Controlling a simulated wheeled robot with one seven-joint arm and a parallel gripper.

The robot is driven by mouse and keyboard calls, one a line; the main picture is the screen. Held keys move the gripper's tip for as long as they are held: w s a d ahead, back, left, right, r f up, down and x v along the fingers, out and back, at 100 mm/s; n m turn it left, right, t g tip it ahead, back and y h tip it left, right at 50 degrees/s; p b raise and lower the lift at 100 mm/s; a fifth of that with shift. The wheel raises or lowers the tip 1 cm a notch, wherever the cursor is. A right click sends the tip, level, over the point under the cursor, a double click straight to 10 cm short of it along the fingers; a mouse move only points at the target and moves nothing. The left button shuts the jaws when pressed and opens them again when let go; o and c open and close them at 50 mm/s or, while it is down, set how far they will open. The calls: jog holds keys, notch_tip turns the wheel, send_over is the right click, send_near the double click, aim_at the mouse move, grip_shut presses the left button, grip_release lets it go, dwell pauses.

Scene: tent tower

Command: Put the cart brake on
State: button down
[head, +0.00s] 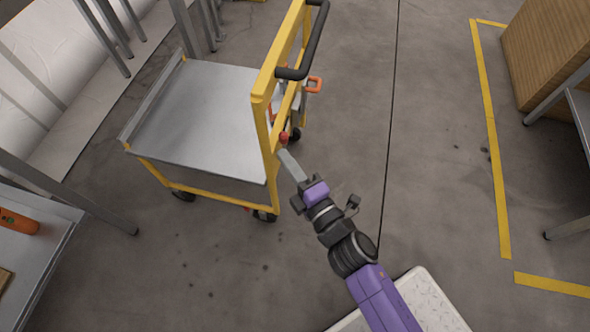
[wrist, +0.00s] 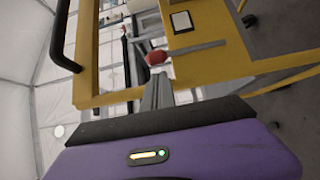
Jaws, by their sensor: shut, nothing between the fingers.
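The cart (head: 205,110) has a yellow frame, a grey deck and a black push handle (head: 312,45). It stands left of centre in the head view. A lever with a red knob (head: 284,137) sits on the handle-end frame; the knob also shows in the wrist view (wrist: 156,58), with a grey bar to its right. My gripper (head: 284,153) is shut and empty, its fingertips just below the knob. In the wrist view my fingers (wrist: 157,84) point at the knob and look very close to it; I cannot tell whether they touch.
A grey table (head: 50,235) with an orange tool (head: 17,221) is at the left. A wooden box (head: 550,50) is at the upper right. The floor between yellow lines (head: 492,140) and cart is clear.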

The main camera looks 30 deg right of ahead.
jog(key=shift+w, duration=2.1)
jog(key=shift+s+f+b, duration=0.1)
jog(key=shift+b, duration=0.25)
